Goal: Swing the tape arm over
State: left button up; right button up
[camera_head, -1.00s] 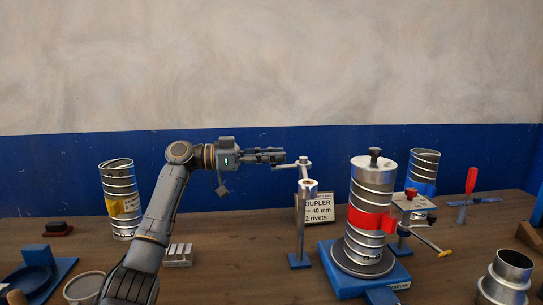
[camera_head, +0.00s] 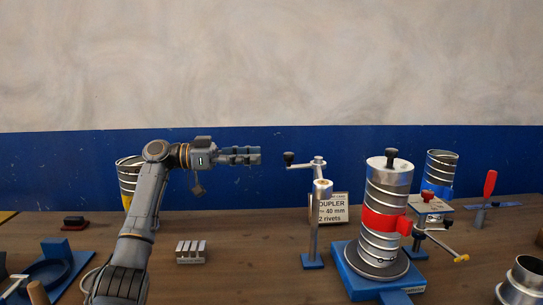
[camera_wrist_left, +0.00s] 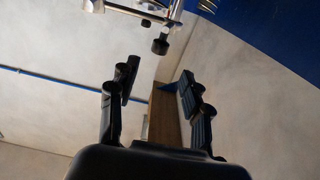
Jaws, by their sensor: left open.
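A metal post on a blue foot (camera_head: 314,225) stands left of the duct. A short swing arm (camera_head: 303,165) at its top points left and ends in a black knob (camera_head: 288,157). My left gripper (camera_head: 259,156) is open and empty, left of the knob at about its height, with a gap between them. In the left wrist view, the fingers (camera_wrist_left: 158,88) are apart and the black knob (camera_wrist_left: 160,45) shows beyond them. A spiral duct (camera_head: 385,190) with a red band (camera_head: 384,220) stands upright on a blue base (camera_head: 350,283). My right gripper is not in view.
A coupler sign (camera_head: 332,209) stands behind the post. A small stand with a yellow-tipped rod (camera_head: 440,243) is right of the duct. Other ducts (camera_head: 439,170), a red-handled tool (camera_head: 489,185) and a metal block (camera_head: 191,252) are around. The table between block and post is clear.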

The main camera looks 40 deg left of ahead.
pick_arm(q)
jog(key=shift+v, duration=1.25)
